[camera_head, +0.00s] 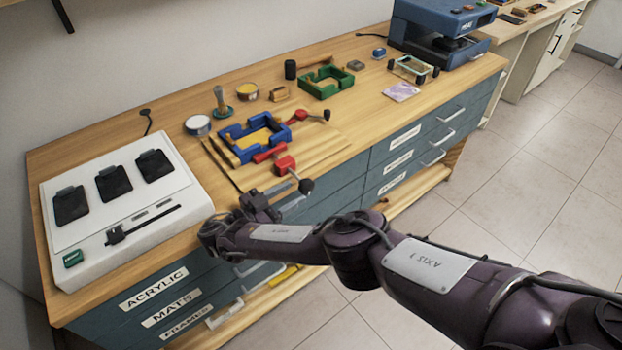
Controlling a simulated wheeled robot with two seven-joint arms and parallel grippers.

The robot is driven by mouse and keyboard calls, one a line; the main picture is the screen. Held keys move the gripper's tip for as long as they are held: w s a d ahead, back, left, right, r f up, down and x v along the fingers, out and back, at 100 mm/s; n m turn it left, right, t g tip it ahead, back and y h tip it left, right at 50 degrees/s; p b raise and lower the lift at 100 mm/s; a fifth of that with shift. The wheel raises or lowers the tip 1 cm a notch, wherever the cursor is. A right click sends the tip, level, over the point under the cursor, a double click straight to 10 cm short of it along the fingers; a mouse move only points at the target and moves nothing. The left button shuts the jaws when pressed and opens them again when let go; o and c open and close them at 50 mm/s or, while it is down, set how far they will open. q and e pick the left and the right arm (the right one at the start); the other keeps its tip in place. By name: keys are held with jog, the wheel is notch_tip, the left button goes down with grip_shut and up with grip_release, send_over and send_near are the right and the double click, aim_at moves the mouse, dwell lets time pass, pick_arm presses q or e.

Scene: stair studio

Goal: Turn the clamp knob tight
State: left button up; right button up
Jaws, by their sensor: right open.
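A blue fixture frame (240,143) lies on a wooden board on the bench. It has a red clamp (285,165) at its front with a dark round knob (306,186) on a rod by the bench's front edge. A second red clamp (297,116) at its right side has another dark knob (327,115). I cannot tell from this view how tight either clamp is. My right gripper (262,196) is open, low at the bench's front edge, left of the front knob and apart from it. My left gripper is out of view.
A white panel (90,225) with several black pads fills the bench's left end. A green frame (322,85), small tins and a blue machine (440,30) stand farther back. Labelled drawers (405,160) with handles face the open tiled floor.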

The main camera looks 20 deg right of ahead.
aim_at(300, 190)
jog(key=x, duration=0.4)
jog(key=shift+s+b, duration=0.15)
jog(key=shift+b, duration=0.2)
jog(key=shift+x, duration=1.2)
jog(key=shift+w+d, duration=0.2)
jog(key=shift+d, duration=0.3)
jog(key=shift+w+f, duration=0.15)
jog(key=shift+f, duration=0.05)
jog(key=c, duration=0.8)
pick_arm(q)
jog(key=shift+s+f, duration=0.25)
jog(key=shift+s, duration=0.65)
